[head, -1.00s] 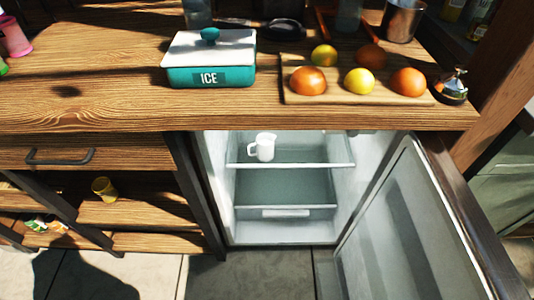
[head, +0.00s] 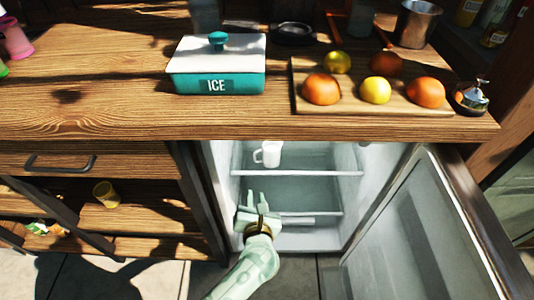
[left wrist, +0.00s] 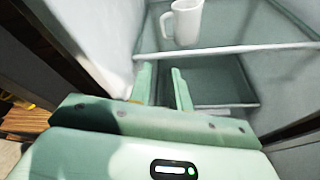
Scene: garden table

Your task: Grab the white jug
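The white jug (head: 269,153) stands upright on the upper glass shelf of the open fridge, its handle to the left. It also shows near the top of the left wrist view (left wrist: 187,22). My left gripper (head: 257,197) is in front of the fridge opening, below and slightly left of the jug, and apart from it. In the left wrist view its two fingers (left wrist: 162,88) are spread with nothing between them. My right gripper is not in view.
The fridge door (head: 420,230) stands open on the right. The upper shelf (head: 330,173) lies under the wooden counter (head: 120,120). The counter holds a teal ice box (head: 216,82) and a board (head: 320,107) with fruit. Open wooden shelves (head: 140,218) stand at the left.

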